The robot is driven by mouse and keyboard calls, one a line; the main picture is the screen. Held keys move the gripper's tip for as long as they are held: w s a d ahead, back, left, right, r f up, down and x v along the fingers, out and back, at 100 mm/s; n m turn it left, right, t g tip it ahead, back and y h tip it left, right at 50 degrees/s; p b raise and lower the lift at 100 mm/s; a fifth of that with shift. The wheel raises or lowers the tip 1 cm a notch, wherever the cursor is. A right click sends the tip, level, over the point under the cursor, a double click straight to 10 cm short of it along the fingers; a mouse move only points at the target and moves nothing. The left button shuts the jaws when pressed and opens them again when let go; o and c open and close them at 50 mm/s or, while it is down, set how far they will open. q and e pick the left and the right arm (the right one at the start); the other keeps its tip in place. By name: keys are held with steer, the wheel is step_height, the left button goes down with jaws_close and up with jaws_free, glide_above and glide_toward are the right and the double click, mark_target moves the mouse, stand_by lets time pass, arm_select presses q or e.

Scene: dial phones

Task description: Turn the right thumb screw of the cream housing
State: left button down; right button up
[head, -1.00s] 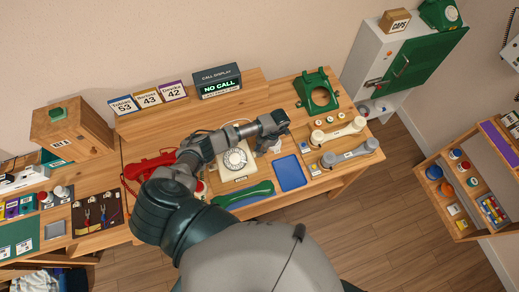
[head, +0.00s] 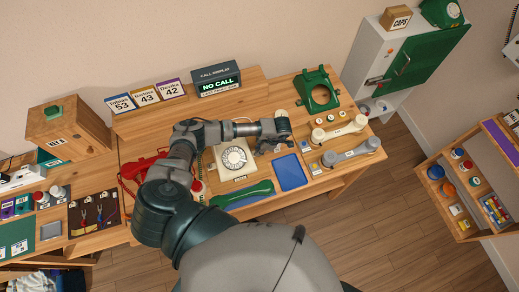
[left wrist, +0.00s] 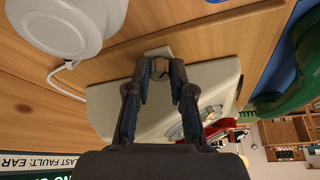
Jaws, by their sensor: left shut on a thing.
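The cream housing (head: 232,155) with its round dial (head: 234,158) sits on the wooden bench in the head view. It also fills the middle of the left wrist view (left wrist: 105,105). My left gripper (head: 266,149) is at the housing's right side. In the left wrist view my left gripper's fingertips (left wrist: 160,68) are shut on a small brownish piece at the housing's side, which looks like the right thumb screw (left wrist: 159,66). The fingers hide most of it, so its angle cannot be told. My right gripper is not in view.
A blue tray (head: 291,173) and a green handset (head: 245,193) lie in front of the housing. A red phone (head: 143,168) is to its left. A green frame (head: 316,90) and pale handsets (head: 339,130) are to the right. A display (head: 217,81) stands behind.

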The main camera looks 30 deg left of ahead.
arm_select(q)
steer(key=shift+a, duration=0.1)
stand_by(0.4)
steer(key=c, duration=1)
jaws_free()
steer(key=shift+w+r, duration=0.1)
steer(key=v, duration=0.7)
steer(key=shift+r, duration=0.35)
steer(key=shift+c, duration=0.3)
